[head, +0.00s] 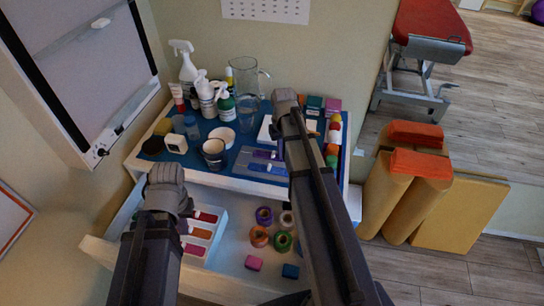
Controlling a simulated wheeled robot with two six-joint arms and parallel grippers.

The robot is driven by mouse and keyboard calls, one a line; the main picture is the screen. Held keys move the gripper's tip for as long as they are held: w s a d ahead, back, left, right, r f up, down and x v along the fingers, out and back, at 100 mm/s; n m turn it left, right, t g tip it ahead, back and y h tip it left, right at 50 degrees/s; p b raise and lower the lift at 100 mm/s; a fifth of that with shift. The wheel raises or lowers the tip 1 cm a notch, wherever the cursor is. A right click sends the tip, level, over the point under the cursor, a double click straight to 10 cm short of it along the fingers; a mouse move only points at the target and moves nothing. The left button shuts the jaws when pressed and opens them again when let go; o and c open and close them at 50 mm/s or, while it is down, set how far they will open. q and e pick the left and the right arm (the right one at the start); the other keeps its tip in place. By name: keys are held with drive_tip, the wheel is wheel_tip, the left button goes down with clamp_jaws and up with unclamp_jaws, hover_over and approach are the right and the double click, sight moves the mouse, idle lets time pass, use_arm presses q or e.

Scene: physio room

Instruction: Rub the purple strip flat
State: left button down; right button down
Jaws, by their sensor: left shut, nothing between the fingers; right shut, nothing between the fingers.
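The purple strip (264,154) lies on a grey-blue board (250,167) on the blue top of the cabinet. My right arm passes in front of its right end, so I cannot tell whether the strip is fully flat. My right gripper (287,97) is shut and empty, further back than the strip and up to its right in the picture. My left gripper (166,173) is shut and empty, left of the strip, over the left part of the open drawer.
The open drawer (228,262) holds a tray of coloured strips (214,239), several tape rolls (282,241) and small boxes. Spray bottles (187,68), a glass jug (246,78), a dark cup (214,153) and a white bowl (222,137) crowd the top. Coloured items line its right edge.

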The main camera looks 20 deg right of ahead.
drive_tip(key=shift+w+a, duration=0.1)
drive_tip(key=shift+w, duration=0.05)
drive_tip(key=shift+w+a, duration=0.15)
drive_tip(key=shift+a, duration=0.15)
drive_tip(key=shift+d, duration=0.15)
drive_tip(key=shift+s+d, duration=0.45)
drive_tip(key=shift+s+d, duration=0.45)
drive_tip(key=shift+d, duration=0.15)
